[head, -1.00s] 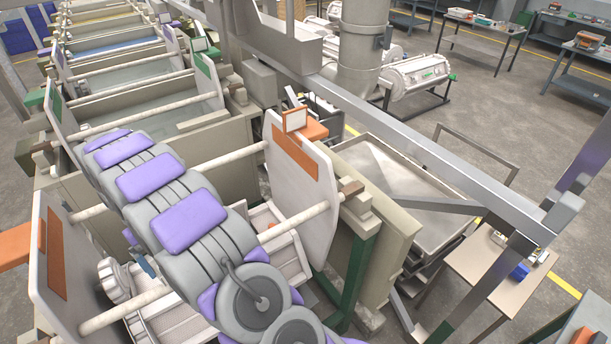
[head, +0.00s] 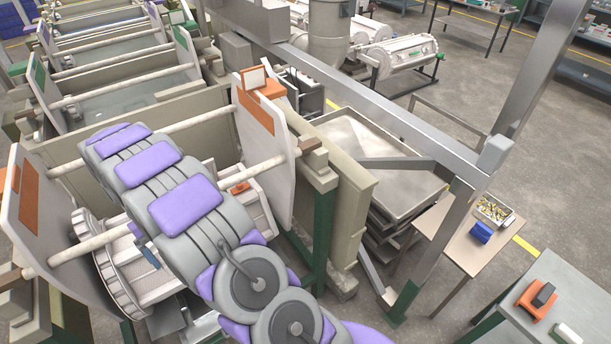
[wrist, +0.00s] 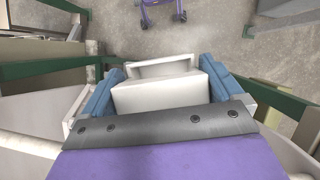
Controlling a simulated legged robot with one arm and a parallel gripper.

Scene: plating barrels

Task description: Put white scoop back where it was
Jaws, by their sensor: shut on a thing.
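In the wrist view, my gripper (wrist: 165,78) is shut with its blue fingers on either side of a white, box-like, open-ended thing, which I take for the white scoop (wrist: 160,94). The scoop's open end faces away from the wrist, over the floor. In the head view, my grey and purple arm reaches forward over the plating tank and barrel, and hides most of the gripper and the scoop.
A white plating barrel (head: 110,285) lies between pale end plates (head: 262,150) under my arm. Right of it are a metal tray (head: 385,150), a small table with a blue thing (head: 481,232), and a grey table with an orange thing (head: 530,303). Green posts and steel rails stand close.

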